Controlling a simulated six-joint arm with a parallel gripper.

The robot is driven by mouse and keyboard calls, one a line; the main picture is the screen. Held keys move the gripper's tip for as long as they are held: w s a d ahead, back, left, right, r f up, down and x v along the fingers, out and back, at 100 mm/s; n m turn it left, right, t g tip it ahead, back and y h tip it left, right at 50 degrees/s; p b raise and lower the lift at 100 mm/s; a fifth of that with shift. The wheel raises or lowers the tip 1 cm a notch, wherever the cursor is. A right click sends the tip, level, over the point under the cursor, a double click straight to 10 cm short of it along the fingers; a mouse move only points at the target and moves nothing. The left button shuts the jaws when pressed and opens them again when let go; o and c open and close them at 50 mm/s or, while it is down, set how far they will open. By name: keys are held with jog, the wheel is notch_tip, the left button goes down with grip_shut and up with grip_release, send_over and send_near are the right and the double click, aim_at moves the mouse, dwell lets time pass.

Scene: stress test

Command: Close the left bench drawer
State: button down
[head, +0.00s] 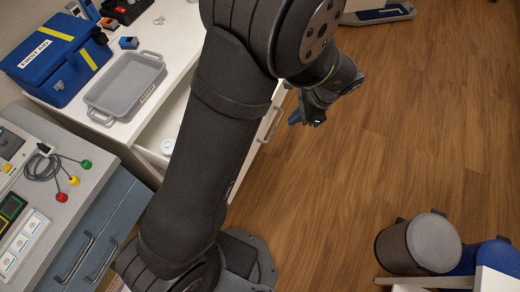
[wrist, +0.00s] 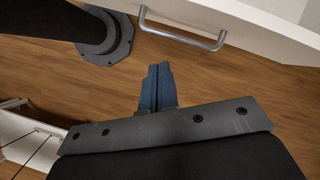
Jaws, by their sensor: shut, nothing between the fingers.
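A white bench drawer (head: 160,131) stands pulled out from the white bench, with a small white round item (head: 167,146) inside. My arm hides much of it. Its front carries a grey bar handle (head: 271,124), and this handle also shows at the top of the wrist view (wrist: 184,42). My gripper (head: 308,118) is to the right of the drawer front, on its outer side. In the wrist view my gripper (wrist: 157,68) has its blue fingers together and empty, with a gap of floor between the tips and the handle.
A grey tray (head: 125,88), a blue first-aid bag (head: 57,58) and small items stand on the white bench top. A grey-blue cabinet (head: 118,215) with bar handles is at lower left. A lidded bin (head: 415,243) stands at lower right. The wooden floor between is clear.

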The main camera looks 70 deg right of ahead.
jog(key=s+a+f+m+t+h, duration=0.1)
jog(key=s+a+m+t, duration=0.15)
jog(key=a, duration=0.25)
jog(key=s+a+f+m+t, duration=0.1)
jog(key=s+a+f+m, duration=0.1)
jog(key=a+m, duration=0.15)
jog(key=w+a+f, duration=0.1)
jog(key=w+f, duration=0.5)
jog(key=w, duration=0.5)
jog(key=shift+a+f+h, duration=0.25)
jog(key=shift+f+h, duration=0.05)
jog(key=shift+f, duration=0.05)
jog(key=shift+w+t, duration=0.15)
jog(key=shift+t, duration=0.1)
jog(key=w, duration=3)
jog(key=shift+w, duration=1.1)
jog(key=shift+w+r, duration=0.1)
